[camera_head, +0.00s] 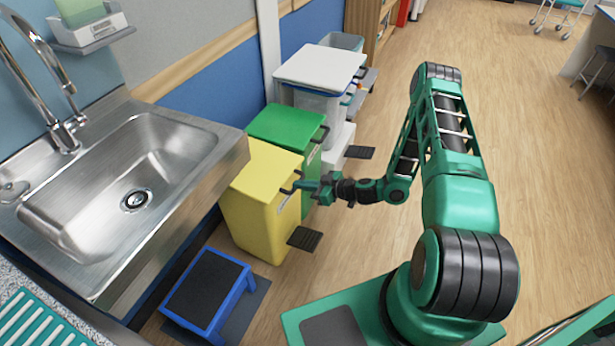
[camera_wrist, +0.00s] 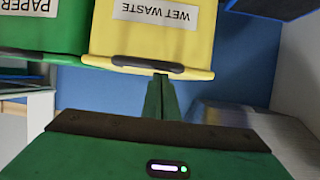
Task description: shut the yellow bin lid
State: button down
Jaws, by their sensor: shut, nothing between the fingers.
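The yellow bin (camera_head: 252,215) stands between the sink and the green bin. Its yellow lid (camera_head: 267,168) lies flat over the top, with no gap that I can make out. In the wrist view the picture is upside down: the bin's front (camera_wrist: 150,38) carries a "WET WASTE" label, and a dark handle (camera_wrist: 148,67) sits at the lid's front edge. My gripper (camera_head: 300,185) is shut and empty, its fingertips (camera_wrist: 161,78) right by this handle. I cannot tell whether they touch it.
The green bin (camera_head: 287,127) stands close beside, with a white-lidded bin (camera_head: 320,68) beyond. A steel sink (camera_head: 125,165) is at the left. A blue step stool (camera_head: 207,290) and a dark pedal (camera_head: 305,238) are low in front. The wooden floor (camera_head: 545,150) at right is clear.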

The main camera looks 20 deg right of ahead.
jog(key=s+d+f, duration=0.1)
jog(key=s+d, duration=0.5)
jog(key=s+d+r+m+g+h, duration=0.1)
jog(key=s+d+r+g+h, duration=0.15)
jog(key=s+r, duration=0.45)
jog(key=s+d+r+m+g+h, duration=0.2)
jog(key=s+d+r+g, duration=0.15)
jog(key=r, duration=0.65)
jog(key=s+d+r+m+g+h, duration=0.1)
jog(key=s+d+r+g+h, duration=0.2)
jog(key=r, duration=0.6)
jog(key=s+d+r+m, duration=0.1)
jog(key=s+r+m, duration=0.4)
jog(key=s, duration=0.5)
jog(key=s+d+r+m+g+h, duration=0.1)
jog(key=s+r+m, duration=0.5)
jog(key=s+r, duration=0.3)
jog(key=shift+s+d+r, duration=0.15)
jog(key=shift+s+d, duration=0.1)
jog(key=shift+s, duration=0.25)
